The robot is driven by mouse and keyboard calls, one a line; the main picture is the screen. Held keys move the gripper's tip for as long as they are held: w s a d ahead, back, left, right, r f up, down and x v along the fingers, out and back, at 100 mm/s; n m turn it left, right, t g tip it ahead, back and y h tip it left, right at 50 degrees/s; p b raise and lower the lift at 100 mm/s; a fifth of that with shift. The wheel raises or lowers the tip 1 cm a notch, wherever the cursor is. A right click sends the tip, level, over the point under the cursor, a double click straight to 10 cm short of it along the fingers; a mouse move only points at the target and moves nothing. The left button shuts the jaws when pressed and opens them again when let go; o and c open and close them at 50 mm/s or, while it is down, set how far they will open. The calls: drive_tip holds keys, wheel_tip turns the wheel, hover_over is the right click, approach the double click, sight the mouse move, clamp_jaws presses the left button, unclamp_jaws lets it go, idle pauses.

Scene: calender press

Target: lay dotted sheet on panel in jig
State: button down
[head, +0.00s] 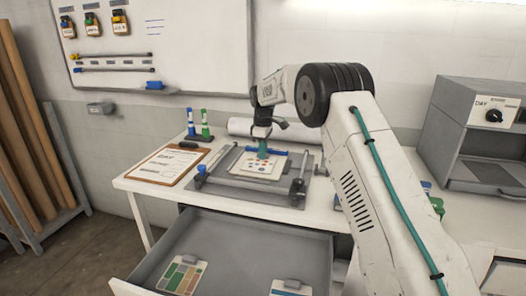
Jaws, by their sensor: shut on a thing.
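The dotted sheet (257,167) is a pale square with red, blue and green dots, over the middle of the grey jig (229,188) on the white table. My gripper (263,152) is above the sheet's far part, pointing down, and is shut on the sheet; the grip itself is small and partly hidden. I cannot tell whether the sheet touches what is beneath it. The panel in the jig is mostly or wholly covered by the sheet, and I cannot make out its edges.
A clipboard (168,166) lies left of the jig, with blue and green bottles (205,126) behind it. A white roll (240,127) lies at the back. Below, an open drawer (225,245) holds a colour-patch card (182,276). A grey machine (480,135) stands right.

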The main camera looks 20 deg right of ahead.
drive_tip(key=shift+f, duration=0.15)
drive_tip(key=c, duration=1.3)
unclamp_jaws()
drive_tip(key=shift+c, duration=0.2)
wheel_tip(320, 180, up, 13)
drive_tip(key=shift+f, duration=0.2)
